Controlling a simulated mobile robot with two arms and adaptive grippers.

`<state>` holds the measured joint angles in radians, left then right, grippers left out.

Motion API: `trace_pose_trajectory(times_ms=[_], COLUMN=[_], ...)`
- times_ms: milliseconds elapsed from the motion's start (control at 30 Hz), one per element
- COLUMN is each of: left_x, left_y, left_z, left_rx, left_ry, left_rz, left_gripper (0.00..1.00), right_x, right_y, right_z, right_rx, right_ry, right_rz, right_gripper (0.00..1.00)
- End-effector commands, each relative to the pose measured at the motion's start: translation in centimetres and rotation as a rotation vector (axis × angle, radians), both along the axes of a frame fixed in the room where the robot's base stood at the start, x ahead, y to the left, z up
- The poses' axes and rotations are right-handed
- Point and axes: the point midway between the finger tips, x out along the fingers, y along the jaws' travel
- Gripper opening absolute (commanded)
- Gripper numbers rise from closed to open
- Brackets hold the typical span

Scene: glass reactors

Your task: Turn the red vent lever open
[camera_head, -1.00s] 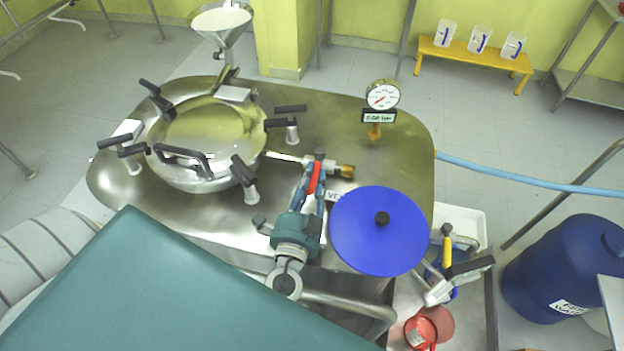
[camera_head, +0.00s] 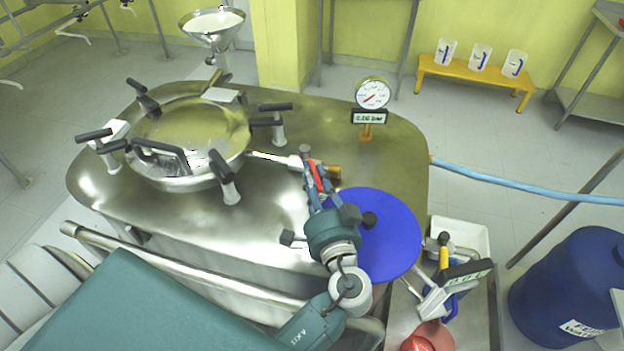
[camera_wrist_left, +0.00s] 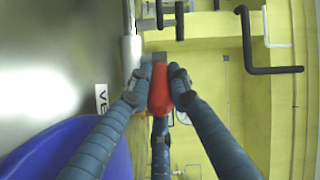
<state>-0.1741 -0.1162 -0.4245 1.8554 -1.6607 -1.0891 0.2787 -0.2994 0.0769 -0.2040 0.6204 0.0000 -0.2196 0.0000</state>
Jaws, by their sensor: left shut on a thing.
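The red vent lever (camera_head: 318,176) sits on the metal vent valve pipe (camera_head: 322,168) on the steel reactor top. In the head view it slants from the pipe down to the right. My left gripper (camera_head: 315,183) is shut on it, coming from the near side. In the left wrist view the red lever (camera_wrist_left: 161,90) stands upright between the two blue-grey fingertips (camera_wrist_left: 163,80), which press its sides. The fingers hide part of the lever. The label beside the valve shows only as "VE" in the wrist view (camera_wrist_left: 101,98). My right gripper is not in view.
A blue round lid (camera_head: 388,250) lies right under my left wrist. A pressure gauge (camera_head: 372,94) with a small display stands behind the valve. The glass manway with black clamp handles (camera_head: 190,135) is to the left. A blue drum (camera_head: 570,280) stands on the floor at right.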

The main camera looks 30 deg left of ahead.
Motion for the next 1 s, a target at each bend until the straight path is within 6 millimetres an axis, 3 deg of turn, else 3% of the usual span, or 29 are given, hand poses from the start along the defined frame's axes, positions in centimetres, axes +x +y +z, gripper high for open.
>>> trace_pose_trajectory(times_ms=[333, 367, 433, 767, 1000], left_x=[0.0, 0.0, 0.0, -0.2, -2.7], left_y=[0.0, 0.0, 0.0, -0.2, -2.4], left_z=[-0.1, -0.1, -0.1, -0.1, -0.2], left_rx=[-0.001, -0.002, -0.001, -0.001, -0.003], left_ry=[0.003, 0.002, 0.001, 0.001, 0.004], left_rz=[0.001, 0.001, 0.001, 0.001, 0.001], left_gripper=[0.0, 0.24, 0.38, 0.38, 0.38], right_x=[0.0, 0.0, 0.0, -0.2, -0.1], right_y=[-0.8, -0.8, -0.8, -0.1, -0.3], right_z=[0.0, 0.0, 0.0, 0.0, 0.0], right_rx=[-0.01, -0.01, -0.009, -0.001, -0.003], right_ry=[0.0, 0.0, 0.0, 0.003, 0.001], right_rz=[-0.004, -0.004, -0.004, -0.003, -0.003], right_gripper=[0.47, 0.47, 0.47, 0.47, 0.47])
